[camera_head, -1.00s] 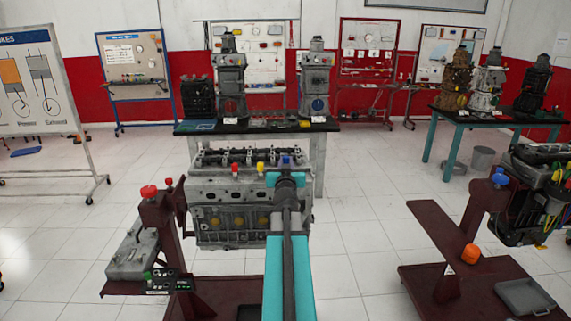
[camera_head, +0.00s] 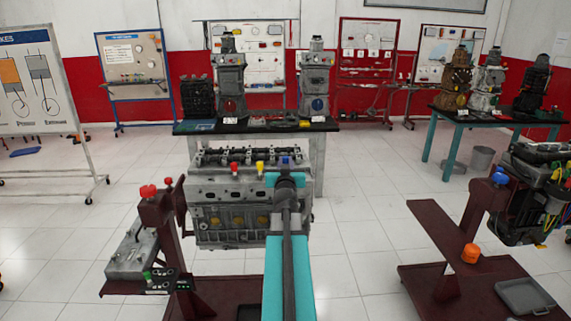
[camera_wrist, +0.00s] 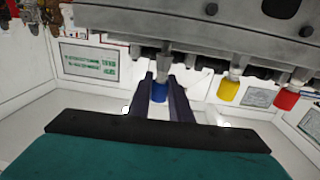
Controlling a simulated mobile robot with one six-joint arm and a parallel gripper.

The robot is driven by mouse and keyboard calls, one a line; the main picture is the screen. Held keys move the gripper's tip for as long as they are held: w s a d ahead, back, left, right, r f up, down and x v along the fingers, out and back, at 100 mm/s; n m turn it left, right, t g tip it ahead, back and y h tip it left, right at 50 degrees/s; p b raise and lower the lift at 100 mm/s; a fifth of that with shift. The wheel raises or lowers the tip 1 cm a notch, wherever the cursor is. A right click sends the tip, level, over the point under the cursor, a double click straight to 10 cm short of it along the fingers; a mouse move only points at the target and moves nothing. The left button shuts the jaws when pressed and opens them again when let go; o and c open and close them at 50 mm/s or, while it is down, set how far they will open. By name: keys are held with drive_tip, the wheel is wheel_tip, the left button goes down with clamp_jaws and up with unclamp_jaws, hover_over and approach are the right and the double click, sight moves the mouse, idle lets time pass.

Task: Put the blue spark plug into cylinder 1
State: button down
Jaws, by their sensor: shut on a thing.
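The blue spark plug (camera_wrist: 159,92) is between the two dark fingers of my gripper (camera_wrist: 167,88), which are shut on it. In the wrist view its pale metal end points up and meets or overlaps the engine's edge; I cannot tell whether it is inside a hole. In the head view the blue plug (camera_head: 285,160) shows just past my gripper, by the right end of the grey engine (camera_head: 212,190). A yellow plug (camera_head: 260,167) and a red plug (camera_head: 234,168) sit in the engine to its left. They also show in the wrist view, yellow (camera_wrist: 228,90) and red (camera_wrist: 286,99).
A dark red stand with a red knob (camera_head: 148,190) is left of the engine. Another dark red stand (camera_head: 440,238) with an orange knob (camera_head: 470,253) and a second engine (camera_head: 530,205) are at right. A black-topped table (camera_head: 190,128) stands behind. Floor between the stands is open.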

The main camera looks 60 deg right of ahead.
drive_tip(key=shift+f+b, duration=0.9)
drive_tip(key=shift+b, duration=0.1)
idle(0.9)
drive_tip(key=c, duration=1.5)
unclamp_jaws()
drive_tip(key=shift+c, duration=0.2)
drive_tip(key=b+v, duration=0.2)
drive_tip(key=v, duration=0.3)
drive_tip(key=shift+s+a+f+b, duration=0.1)
drive_tip(key=shift+s+a+b, duration=0.1)
drive_tip(key=shift+s+b, duration=0.15)
drive_tip(key=shift+s+g+b, duration=0.15)
drive_tip(key=shift+g+b, duration=0.15)
drive_tip(key=shift+b, duration=0.95)
